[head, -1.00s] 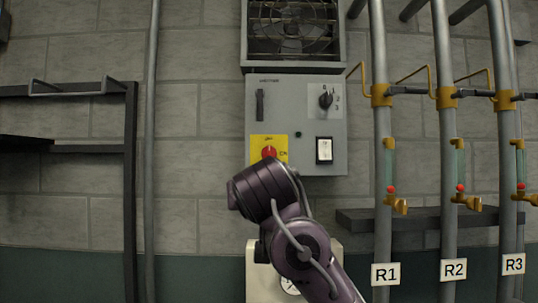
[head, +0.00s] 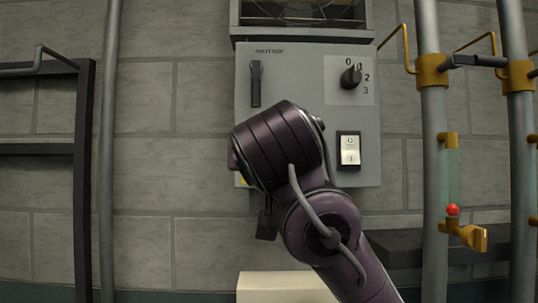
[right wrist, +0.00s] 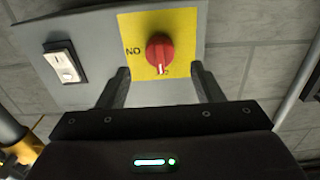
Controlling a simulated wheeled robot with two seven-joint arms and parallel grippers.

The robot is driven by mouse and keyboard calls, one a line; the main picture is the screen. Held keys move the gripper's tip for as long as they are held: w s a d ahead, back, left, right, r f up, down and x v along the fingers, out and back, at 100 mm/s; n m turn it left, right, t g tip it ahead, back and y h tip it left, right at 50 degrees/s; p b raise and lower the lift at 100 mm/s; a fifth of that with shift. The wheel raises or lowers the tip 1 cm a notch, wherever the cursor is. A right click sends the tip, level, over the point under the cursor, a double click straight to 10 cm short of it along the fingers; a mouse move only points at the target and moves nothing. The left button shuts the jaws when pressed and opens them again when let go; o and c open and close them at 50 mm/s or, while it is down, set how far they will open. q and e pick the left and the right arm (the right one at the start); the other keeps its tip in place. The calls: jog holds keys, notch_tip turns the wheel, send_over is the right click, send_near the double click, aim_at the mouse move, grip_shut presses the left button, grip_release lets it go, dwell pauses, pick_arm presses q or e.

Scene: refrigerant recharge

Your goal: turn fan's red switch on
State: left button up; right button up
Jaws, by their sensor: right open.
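The red switch (right wrist: 160,52) is a round knob on a yellow plate (right wrist: 186,24) on the grey control box. In the right wrist view it stands between and just beyond the fingertips of my right gripper (right wrist: 160,82), which is open and empty. The fingers do not visibly touch the knob. In the head view my right arm hides the knob, and only a sliver of the yellow plate shows. The grey control box (head: 300,105) hangs under the fan (head: 300,12). My left gripper is not in view.
The box also carries a black shutter lever (head: 256,84), a black numbered dial (head: 350,77) and a white rocker switch (head: 349,151). Pipes with yellow fittings (head: 432,72) stand at the right. A dark rack (head: 80,130) stands at the left.

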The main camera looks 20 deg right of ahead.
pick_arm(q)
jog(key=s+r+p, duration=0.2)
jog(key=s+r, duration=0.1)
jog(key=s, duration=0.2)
pick_arm(e)
jog(key=p+x, duration=0.1)
jog(key=x, duration=0.5)
jog(key=shift+w, duration=0.1)
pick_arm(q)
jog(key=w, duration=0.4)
pick_arm(e)
jog(key=c, duration=1)
pick_arm(q)
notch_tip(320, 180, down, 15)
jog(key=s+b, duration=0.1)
jog(key=b, duration=1.4)
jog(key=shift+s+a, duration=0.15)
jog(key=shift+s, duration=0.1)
pick_arm(e)
jog(key=shift+o, duration=0.2)
jog(key=m, duration=1.7)
jog(key=shift+m, duration=0.4)
